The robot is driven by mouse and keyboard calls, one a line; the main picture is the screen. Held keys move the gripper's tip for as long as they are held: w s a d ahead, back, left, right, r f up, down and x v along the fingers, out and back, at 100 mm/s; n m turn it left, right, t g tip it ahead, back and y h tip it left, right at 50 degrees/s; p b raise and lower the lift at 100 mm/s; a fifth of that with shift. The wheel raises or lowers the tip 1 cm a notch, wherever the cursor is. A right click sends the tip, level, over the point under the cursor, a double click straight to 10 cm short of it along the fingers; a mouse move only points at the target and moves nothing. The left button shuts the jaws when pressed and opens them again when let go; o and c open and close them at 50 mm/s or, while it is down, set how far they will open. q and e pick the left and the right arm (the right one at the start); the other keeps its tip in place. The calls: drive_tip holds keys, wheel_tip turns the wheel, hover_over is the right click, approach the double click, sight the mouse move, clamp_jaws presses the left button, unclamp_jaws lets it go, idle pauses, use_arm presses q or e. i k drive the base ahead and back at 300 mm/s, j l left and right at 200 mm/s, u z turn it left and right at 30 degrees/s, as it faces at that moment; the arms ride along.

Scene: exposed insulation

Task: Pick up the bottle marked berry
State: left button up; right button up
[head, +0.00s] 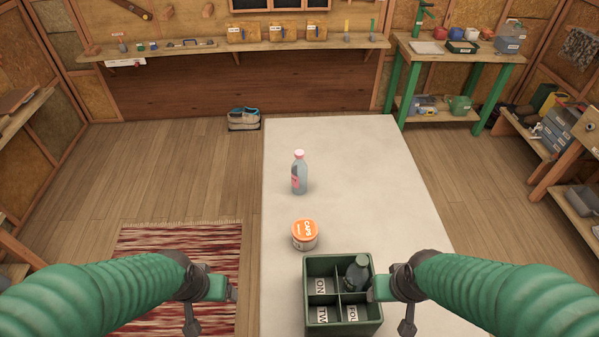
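A clear grey bottle (300,176) with a pink cap and a pink label stands upright on the pale table (350,145). Its label is too small to read. A dark bottle (356,275) sits in the far right compartment of a green divided crate (307,268); no label shows on it. My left gripper (231,290) is left of the table edge, over the rug, apart from both bottles. My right gripper (377,288) is at the crate's right side, close to the dark bottle; I cannot tell whether they touch. The finger openings of both are unclear.
An orange-lidded jar marked CAPS (305,234) stands between the pink-capped bottle and the crate. The crate's compartments carry word labels. The table's far half and right side are clear.

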sight(298, 171)
drive_tip(key=u, duration=0.85)
drive_tip(key=i+j+u, duration=0.2)
drive_tip(key=j, duration=0.2)
drive_tip(key=j+u, duration=0.15)
drive_tip(key=j, duration=0.3)
drive_tip(key=i+j+u, duration=0.2)
drive_tip(key=j, duration=0.15)
drive_tip(key=i+j+u, duration=0.2)
drive_tip(key=j, duration=0.2)
drive_tip(key=i+j+z, duration=0.15)
drive_tip(key=i+z, duration=0.25)
drive_tip(key=i+j+z, duration=0.4)
drive_tip(key=i+l+z, duration=0.15)
drive_tip(key=i+z, duration=0.75)
drive_tip(key=i+j+z, duration=0.2)
drive_tip(key=i+z, duration=0.2)
drive_tip(key=i+l+z, duration=0.15)
drive_tip(key=z, duration=0.35)
drive_tip(key=i+z, duration=0.25)
drive_tip(key=z, duration=0.25)
drive_tip(key=i+z, duration=0.25)
drive_tip(key=z, duration=0.25)
drive_tip(key=i+j+z, duration=0.15)
drive_tip(key=z, duration=0.35)
drive_tip(key=i+j+z, duration=0.2)
drive_tip(key=z, duration=0.3)
